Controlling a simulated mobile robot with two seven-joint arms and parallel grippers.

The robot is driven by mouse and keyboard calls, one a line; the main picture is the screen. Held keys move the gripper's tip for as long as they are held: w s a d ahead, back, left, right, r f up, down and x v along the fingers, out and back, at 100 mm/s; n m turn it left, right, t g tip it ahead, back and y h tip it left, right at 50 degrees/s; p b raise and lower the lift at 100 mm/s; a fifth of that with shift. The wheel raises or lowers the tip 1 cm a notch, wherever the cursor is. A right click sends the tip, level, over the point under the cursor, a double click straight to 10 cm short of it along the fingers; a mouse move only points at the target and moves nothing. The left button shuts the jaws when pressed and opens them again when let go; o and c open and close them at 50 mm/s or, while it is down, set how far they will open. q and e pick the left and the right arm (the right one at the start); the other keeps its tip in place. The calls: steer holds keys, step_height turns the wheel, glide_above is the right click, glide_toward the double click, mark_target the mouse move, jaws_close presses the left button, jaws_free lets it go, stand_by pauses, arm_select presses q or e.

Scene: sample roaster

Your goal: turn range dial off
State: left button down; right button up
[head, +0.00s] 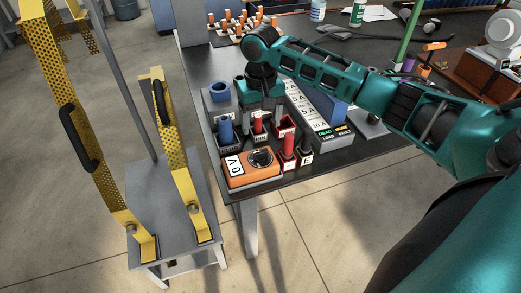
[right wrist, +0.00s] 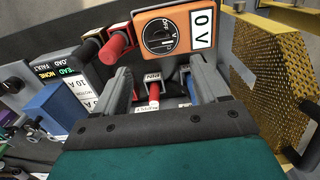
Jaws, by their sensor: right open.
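The orange meter (head: 238,181) sits at the near left corner of the dark table, with a "0 V" label. Its round black range dial (head: 261,157) faces up. In the right wrist view the meter (right wrist: 188,18) is just beyond the fingertips, and its dial (right wrist: 160,37) shows OFF and V marks; I cannot tell exactly where the dial points. My right gripper (head: 261,115) is open, above the small bins behind the meter and apart from the dial. Its two fingers (right wrist: 161,76) also show in the right wrist view, with nothing held. My left gripper is not seen.
Red and black probes (head: 289,145) stand beside the meter. A blue-handled item (head: 226,130) stands in a bin near the gripper. A long labelled box (head: 325,127) lies to the right. A yellow perforated frame (head: 172,150) stands on a grey stand left of the table.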

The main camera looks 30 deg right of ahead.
mark_target(261, 151)
step_height(261, 151, down, 10)
steer(key=shift+r+b, duration=0.1)
steer(key=shift+b, duration=1)
steer(key=shift+f, duration=0.55)
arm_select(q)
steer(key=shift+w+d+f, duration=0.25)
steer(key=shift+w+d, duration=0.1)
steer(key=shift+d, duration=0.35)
arm_select(e)
steer(key=shift+c, duration=0.4)
